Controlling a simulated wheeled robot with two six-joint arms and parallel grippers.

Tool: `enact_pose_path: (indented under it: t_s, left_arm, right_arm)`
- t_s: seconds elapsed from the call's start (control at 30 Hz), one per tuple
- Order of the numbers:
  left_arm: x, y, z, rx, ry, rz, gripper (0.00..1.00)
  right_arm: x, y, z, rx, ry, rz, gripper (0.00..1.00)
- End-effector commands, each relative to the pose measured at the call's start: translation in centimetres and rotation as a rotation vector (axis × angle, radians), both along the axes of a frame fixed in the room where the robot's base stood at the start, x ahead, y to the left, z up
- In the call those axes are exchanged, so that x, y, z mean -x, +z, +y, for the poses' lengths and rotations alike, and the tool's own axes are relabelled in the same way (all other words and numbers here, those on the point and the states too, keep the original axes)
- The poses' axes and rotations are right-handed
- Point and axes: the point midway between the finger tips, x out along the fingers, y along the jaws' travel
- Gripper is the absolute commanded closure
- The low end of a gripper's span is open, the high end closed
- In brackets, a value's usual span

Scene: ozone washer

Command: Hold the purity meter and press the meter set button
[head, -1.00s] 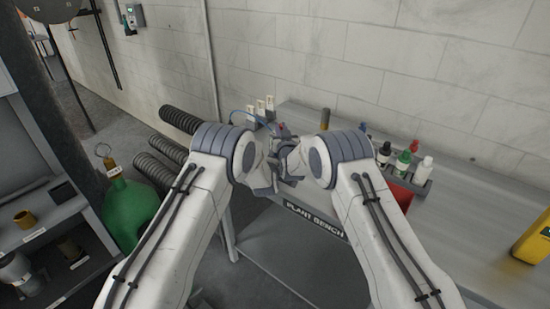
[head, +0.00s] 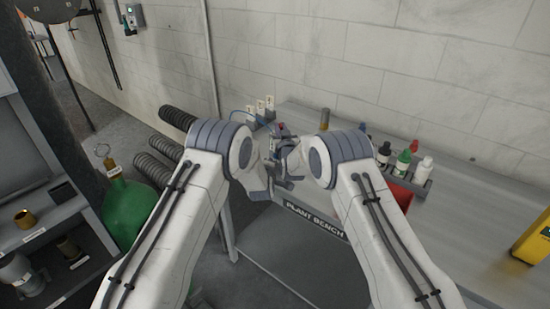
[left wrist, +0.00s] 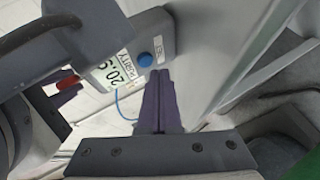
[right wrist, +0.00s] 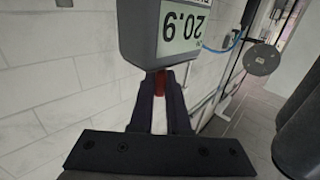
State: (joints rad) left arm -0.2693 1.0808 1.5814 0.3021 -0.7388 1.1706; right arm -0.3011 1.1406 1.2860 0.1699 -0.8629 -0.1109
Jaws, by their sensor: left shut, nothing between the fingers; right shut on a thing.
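The purity meter (right wrist: 160,35) is a grey box with a display reading 20.9. My right gripper (right wrist: 160,75) is shut on its narrow red end. The left wrist view shows the meter (left wrist: 118,62) with a round blue button (left wrist: 145,60) beside a small white label, the meter set button by its look. My left gripper (left wrist: 159,73) is shut and empty, its fingertips close to the button. I cannot tell whether they touch it. In the head view the meter is small and partly hidden between my wrists, above the bench's left end.
The plant bench (head: 460,215) runs to the right. Bottles in a rack (head: 420,182), a red container (head: 398,192) and a yellow case (head: 533,238) stand on it. A green vessel (head: 128,210) and dark ribbed hoses (head: 152,170) are at left.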

Motion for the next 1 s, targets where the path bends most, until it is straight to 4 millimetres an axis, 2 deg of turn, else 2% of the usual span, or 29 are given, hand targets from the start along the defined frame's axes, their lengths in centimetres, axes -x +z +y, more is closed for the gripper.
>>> enact_pose_path:
  t_s: [0.17, 0.67, 1.0]
  left_arm:
    - [0.2, 0.0, 0.2, -0.001, 0.001, 0.001, 1.0]
    - [3.9, 0.0, 2.7, -0.001, 0.0, 0.002, 1.0]
    - [4.1, 0.0, 2.8, 0.0, 0.0, 0.0, 1.0]
  right_arm:
    - [0.0, 0.0, 0.0, 0.0, 0.001, 0.0, 1.0]
    - [0.0, 0.0, 0.0, 0.0, 0.001, 0.0, 1.0]
    - [0.0, 0.0, 0.0, 0.0, 0.001, 0.0, 1.0]
